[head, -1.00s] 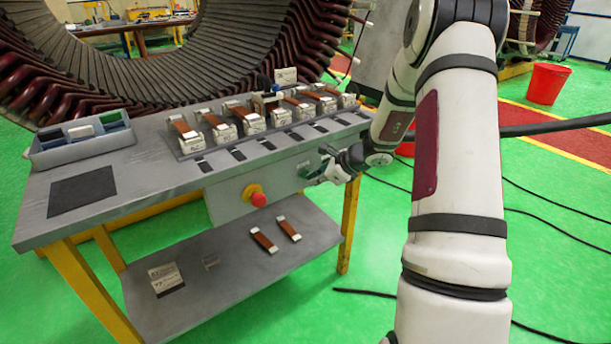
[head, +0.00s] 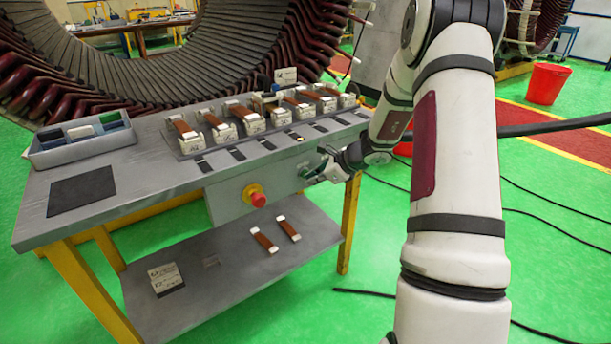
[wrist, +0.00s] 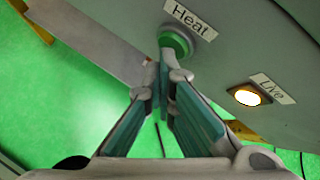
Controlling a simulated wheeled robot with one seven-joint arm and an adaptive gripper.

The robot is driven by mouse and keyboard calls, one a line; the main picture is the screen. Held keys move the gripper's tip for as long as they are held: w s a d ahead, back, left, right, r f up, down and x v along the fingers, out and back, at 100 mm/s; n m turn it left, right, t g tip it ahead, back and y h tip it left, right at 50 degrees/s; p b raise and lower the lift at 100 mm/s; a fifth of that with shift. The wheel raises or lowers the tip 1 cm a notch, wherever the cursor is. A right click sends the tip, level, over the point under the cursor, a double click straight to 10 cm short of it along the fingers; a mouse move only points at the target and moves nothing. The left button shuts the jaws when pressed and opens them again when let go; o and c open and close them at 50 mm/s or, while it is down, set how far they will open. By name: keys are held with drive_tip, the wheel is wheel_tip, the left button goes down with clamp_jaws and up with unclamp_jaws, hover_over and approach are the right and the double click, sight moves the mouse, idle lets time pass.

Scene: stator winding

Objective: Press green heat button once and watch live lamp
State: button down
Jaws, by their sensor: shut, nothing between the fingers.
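The green heat button (wrist: 174,42) is on the grey panel beside a label (wrist: 190,18) reading "Heat", in the upper middle of the wrist view. My gripper (wrist: 168,74) is shut and empty, its fingertips at the button's lower edge; they appear to touch it and partly cover it. The live lamp (wrist: 247,96), right of the button beside a "Live" label (wrist: 272,88), glows bright yellow-white. In the head view my gripper (head: 312,179) is at the right part of the bench's front panel (head: 228,199) and hides the button and lamp.
A red emergency knob (head: 258,199) on a yellow base sticks out left of my gripper. Several brown coil pieces in white holders (head: 247,120) stand on the bench (head: 140,180). A lower shelf (head: 225,275) holds two brown pieces (head: 265,240). Black cables cross the green floor.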

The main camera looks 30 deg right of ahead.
drive_tip(key=shift+s, duration=0.75)
drive_tip(key=shift+s+b, duration=0.8)
drive_tip(key=shift+s, duration=1.7)
drive_tip(key=shift+r, duration=0.1)
